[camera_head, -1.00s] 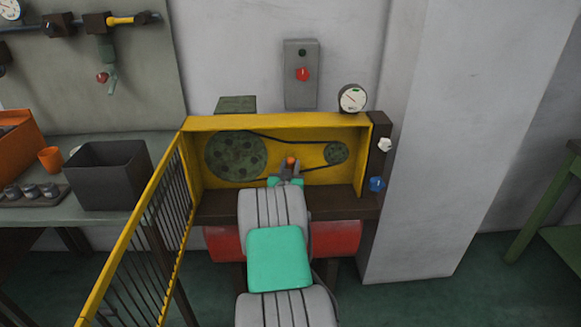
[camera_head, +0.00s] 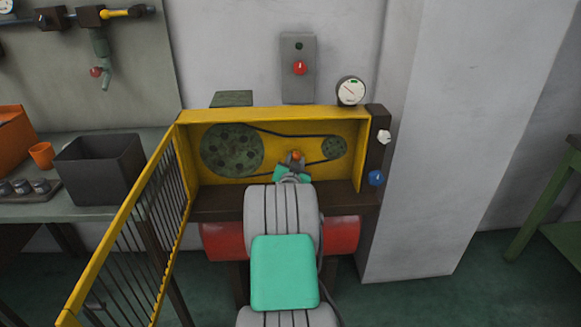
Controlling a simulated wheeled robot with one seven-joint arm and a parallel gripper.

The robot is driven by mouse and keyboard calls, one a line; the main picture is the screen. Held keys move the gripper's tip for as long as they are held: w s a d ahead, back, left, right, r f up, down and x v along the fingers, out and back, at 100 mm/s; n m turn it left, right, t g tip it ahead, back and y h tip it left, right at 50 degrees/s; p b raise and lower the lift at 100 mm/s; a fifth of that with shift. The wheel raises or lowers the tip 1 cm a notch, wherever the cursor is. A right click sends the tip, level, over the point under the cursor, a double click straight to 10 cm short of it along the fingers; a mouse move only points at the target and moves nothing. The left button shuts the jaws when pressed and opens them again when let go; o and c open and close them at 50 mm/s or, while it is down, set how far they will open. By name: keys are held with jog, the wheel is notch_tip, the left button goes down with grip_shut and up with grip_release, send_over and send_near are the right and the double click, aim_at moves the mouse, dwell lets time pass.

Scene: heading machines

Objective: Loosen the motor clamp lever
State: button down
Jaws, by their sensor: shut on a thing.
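The motor clamp lever shows only as its orange knob (camera_head: 297,155) inside the yellow guard box, in front of the belt. My gripper (camera_head: 295,163) is shut on the lever, with its fingers around the part below the knob. The lever's lower part is hidden behind my gripper and arm. The large green pulley (camera_head: 231,150) is at the left in the box, and the small pulley (camera_head: 333,148) is at the right, with a black belt (camera_head: 285,134) around them.
The yellow mesh guard door (camera_head: 128,235) stands open at the left. A red tank (camera_head: 341,235) lies below the box, behind my arm. A gauge (camera_head: 350,91), a white knob (camera_head: 384,137) and a blue knob (camera_head: 376,178) are at the right. A dark bin (camera_head: 100,170) stands on the left bench.

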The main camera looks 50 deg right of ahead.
aim_at(307, 163)
jog(key=shift+s+d+f+m+t+y+b, duration=0.1)
jog(key=shift+s+d+f+m+y+b, duration=0.35)
jog(key=shift+m+b, duration=0.75)
jog(key=shift+s+d+f+m+t+y+b, duration=0.15)
jog(key=shift+s+d+f+m+b, duration=0.45)
jog(key=shift+f+m+b, duration=0.45)
jog(key=shift+s+d+f+m+t+y+b, duration=0.1)
jog(key=shift+s+d+f+m+y+b, duration=0.4)
jog(key=shift+m+b, duration=0.85)
jog(key=shift+s+a, duration=0.1)
jog(key=shift+a, duration=0.05)
jog(key=c, duration=1.4)
grip_release()
jog(key=shift+o, duration=0.2)
jog(key=shift+r, duration=0.15)
jog(key=v, duration=0.7)
jog(key=shift+s+a+p, duration=0.2)
jog(key=shift+a+p, duration=0.15)
jog(key=shift+p, duration=0.1)
